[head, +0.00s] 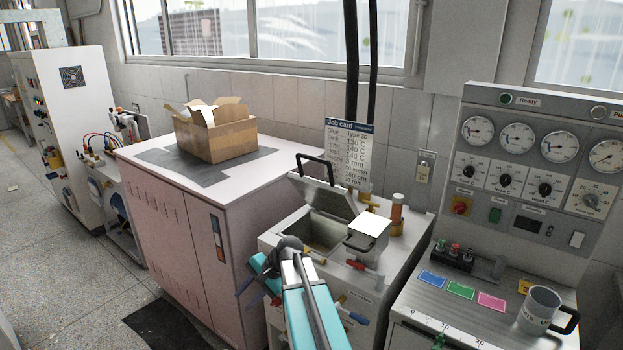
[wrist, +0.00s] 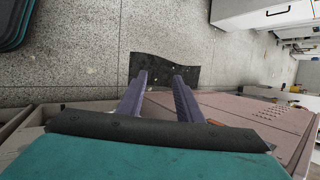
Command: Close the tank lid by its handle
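The tank (head: 285,238) is a grey metal unit right of the pink cabinet. Its grey lid (head: 326,196) stands raised and tilted, with the tank opening showing in front of it. A black bar handle (head: 316,160) is at the lid's upper edge. My gripper (head: 257,292) is in front of the tank, lower and to the left of the lid, pointing down and away from the handle. In the wrist view its purple fingers (wrist: 159,77) are apart with nothing between them. The handle and lid do not show in the wrist view.
A pink cabinet (head: 185,225) with an open cardboard box (head: 215,135) stands left. A small pot (head: 365,246) under a white sheet (head: 369,223) sits right of the opening. A job card (head: 348,150) stands behind. A control console with a mug (head: 540,308) is at right.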

